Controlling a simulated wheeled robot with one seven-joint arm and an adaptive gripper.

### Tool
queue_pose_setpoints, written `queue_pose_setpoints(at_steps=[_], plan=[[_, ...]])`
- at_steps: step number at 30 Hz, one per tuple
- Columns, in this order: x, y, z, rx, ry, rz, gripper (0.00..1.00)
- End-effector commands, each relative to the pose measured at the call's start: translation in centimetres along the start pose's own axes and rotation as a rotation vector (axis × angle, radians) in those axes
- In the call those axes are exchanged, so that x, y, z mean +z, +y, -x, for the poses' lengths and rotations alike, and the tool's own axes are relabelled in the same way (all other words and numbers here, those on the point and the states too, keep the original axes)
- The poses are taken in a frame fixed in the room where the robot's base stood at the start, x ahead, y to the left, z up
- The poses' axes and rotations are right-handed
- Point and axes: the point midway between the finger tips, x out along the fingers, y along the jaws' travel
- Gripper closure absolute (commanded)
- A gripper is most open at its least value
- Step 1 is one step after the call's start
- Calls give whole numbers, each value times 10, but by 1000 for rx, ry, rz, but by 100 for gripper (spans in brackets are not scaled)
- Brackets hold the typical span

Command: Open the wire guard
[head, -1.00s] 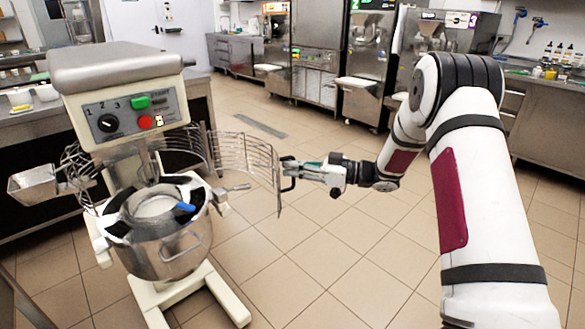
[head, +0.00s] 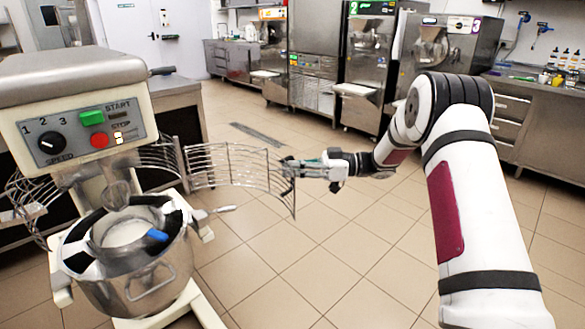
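The wire guard (head: 228,165) is a curved cage of metal wires on the mixer (head: 70,105) at left. It is swung out to the right of the bowl (head: 140,275), which stands uncovered at the front. The bowl holds white contents and a blue item. My gripper (head: 291,167) is at the guard's free right edge, at its upright end bar. The fingers are small here and overlap the bar, so I cannot tell whether they are closed on it.
Tiled floor is clear between the mixer and the batch freezers (head: 368,75) at the back. A steel counter (head: 550,135) runs along the right. A bench stands behind the mixer. A floor drain (head: 257,134) lies midway.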

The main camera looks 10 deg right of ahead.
Motion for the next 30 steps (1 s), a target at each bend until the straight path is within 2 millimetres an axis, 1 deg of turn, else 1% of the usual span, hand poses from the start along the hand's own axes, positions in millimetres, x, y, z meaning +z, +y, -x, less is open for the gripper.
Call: queue_pose_setpoints(at_steps=[1, 5, 6, 8, 9, 17, 20, 23, 26, 30], plan=[[-4, 0, 0, 0, 6, 3, 100], [-4, 0, 0, 0, 7, 3, 100], [-5, 0, 0, 0, 7, 3, 88], [-4, 0, 0, 0, 7, 4, 74], [-4, 0, 0, 0, 7, 4, 71], [-3, 0, 0, 0, 5, 3, 71], [-3, 0, 4, 1, 4, 3, 71], [-2, 1, 15, 3, 3, 3, 71], [-2, 1, 32, 4, 4, 3, 71], [-1, 1, 62, 4, 3, 1, 71]])
